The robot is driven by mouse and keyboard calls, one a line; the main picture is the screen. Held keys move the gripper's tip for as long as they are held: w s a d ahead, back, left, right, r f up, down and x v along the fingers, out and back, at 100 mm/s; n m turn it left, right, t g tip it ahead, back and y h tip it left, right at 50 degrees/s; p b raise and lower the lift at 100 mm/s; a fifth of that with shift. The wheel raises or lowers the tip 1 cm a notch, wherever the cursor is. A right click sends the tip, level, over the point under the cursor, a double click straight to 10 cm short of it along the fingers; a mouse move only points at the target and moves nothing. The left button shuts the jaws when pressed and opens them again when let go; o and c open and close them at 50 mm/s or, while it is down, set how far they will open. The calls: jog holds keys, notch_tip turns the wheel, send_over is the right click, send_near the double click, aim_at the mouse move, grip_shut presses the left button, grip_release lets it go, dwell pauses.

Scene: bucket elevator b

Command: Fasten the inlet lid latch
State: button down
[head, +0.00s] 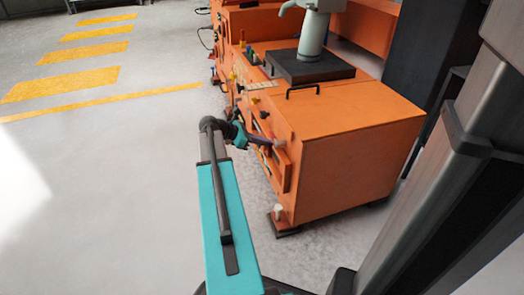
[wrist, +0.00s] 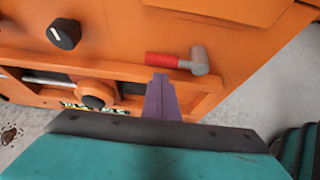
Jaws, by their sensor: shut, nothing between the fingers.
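My gripper (wrist: 161,84) shows in the wrist view as purple fingers, closed together and empty. Its tips are just below a lever with a red sleeve (wrist: 164,60) and a grey end (wrist: 200,60) on the orange machine's side. I cannot tell whether they touch it. In the head view my gripper (head: 264,141) is at the machine's left side, beside the lever's pale grey end (head: 280,143). A dark square plate (head: 310,67) lies on the machine top, with a black handle (head: 302,89) in front of it. No part is clearly identifiable as the inlet lid latch.
The orange machine (head: 345,160) stands on the floor. In the wrist view, a black knob (wrist: 64,34) is at upper left and a round orange-and-black knob (wrist: 95,94) lies left of my fingers. An orange frame (wrist: 205,103) borders the fingers. Floor (head: 110,190) at left is clear.

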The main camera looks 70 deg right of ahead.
jog(key=shift+s+r, duration=0.1)
jog(key=shift+r, duration=0.5)
